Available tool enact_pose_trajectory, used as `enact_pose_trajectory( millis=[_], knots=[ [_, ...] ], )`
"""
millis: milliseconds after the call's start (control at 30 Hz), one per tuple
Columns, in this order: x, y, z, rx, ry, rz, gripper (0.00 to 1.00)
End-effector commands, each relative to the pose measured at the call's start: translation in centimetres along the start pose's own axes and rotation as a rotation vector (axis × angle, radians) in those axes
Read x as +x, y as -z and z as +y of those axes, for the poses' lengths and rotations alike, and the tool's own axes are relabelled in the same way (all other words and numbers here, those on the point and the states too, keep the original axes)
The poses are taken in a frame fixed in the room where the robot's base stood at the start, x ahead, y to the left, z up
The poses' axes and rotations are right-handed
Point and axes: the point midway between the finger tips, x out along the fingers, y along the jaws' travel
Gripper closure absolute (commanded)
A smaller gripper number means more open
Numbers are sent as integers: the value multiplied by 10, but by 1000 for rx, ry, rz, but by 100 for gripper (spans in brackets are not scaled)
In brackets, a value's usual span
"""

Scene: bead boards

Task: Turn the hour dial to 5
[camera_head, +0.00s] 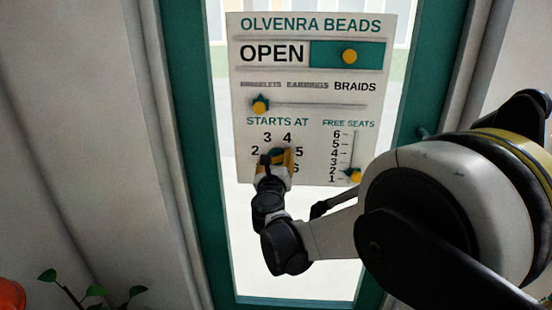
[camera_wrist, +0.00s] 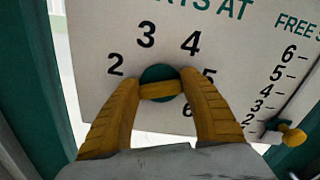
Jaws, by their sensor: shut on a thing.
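The hour dial (camera_wrist: 159,73) is a round teal disc with a yellow grip bar (camera_wrist: 160,90) across it, under "STARTS AT" on the white sign. The numbers 2, 3, 4, 5 and 6 run around it; the 5 is partly covered by my right finger in the wrist view. My gripper (camera_wrist: 161,84) has its two ochre fingers closed on the grip bar, one at each end. The bar lies nearly level in the wrist view. I cannot tell which number the dial points to. In the head view my gripper (camera_head: 278,161) covers most of the dial.
The sign (camera_head: 245,112) hangs on a teal-framed glass door (camera_head: 193,90). A yellow slider knob (camera_head: 260,107) is at the left of the track above the dial. The free seats knob (camera_head: 354,175) is low at right. The OPEN slider (camera_head: 349,56) is above.

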Motion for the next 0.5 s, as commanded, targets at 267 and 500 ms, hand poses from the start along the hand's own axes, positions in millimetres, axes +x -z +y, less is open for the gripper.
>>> enact_pose_trajectory(
  millis=[267,500],
  knots=[
    [0,0,-2,261,0,0,80],
    [0,0,-3,488,0,0,80]
  ],
)
